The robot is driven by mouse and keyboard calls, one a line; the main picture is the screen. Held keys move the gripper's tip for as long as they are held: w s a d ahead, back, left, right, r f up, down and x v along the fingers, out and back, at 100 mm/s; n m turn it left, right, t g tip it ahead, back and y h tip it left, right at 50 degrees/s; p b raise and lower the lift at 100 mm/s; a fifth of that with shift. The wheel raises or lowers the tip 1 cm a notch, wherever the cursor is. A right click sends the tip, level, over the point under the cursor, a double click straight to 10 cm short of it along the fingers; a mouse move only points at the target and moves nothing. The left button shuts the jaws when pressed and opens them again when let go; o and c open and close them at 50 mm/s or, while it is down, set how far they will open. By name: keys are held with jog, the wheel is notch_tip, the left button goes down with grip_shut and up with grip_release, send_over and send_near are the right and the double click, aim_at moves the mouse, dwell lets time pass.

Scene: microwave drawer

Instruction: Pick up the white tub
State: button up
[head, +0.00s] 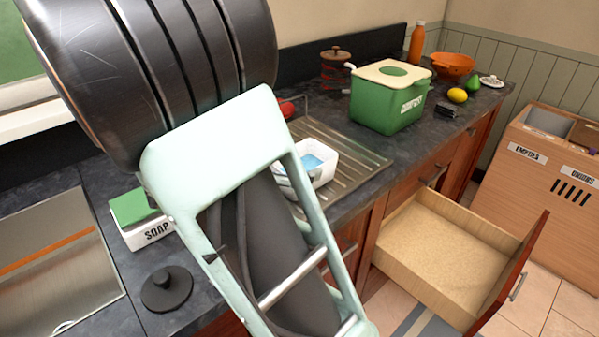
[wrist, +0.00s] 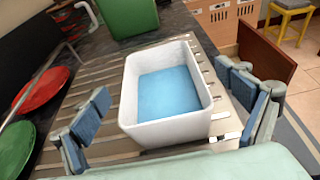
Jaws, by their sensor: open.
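The white tub (head: 320,160) stands on the ribbed metal drainboard in the head view, partly hidden behind my arm. In the wrist view the white tub (wrist: 196,108) is large and central, with a light blue inside bottom. My gripper (wrist: 168,125) is open in the wrist view. One finger shows to the left of the tub and the other to its right, near the tub's close end. Nothing is held. In the head view the fingers are hidden by my arm.
A green bin (head: 385,105) with a cream lid stands behind the tub. Red (wrist: 45,88) and green plates (wrist: 14,145) stand left of it. An open wooden drawer (head: 440,255) juts out below the counter. A soap box (head: 150,232) and black lid (head: 167,290) sit nearer.

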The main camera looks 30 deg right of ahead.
aim_at(303, 157)
jog(key=x, duration=0.3)
jog(key=shift+w+d, duration=0.1)
jog(key=shift+c, duration=0.2)
jog(key=c, duration=1.5)
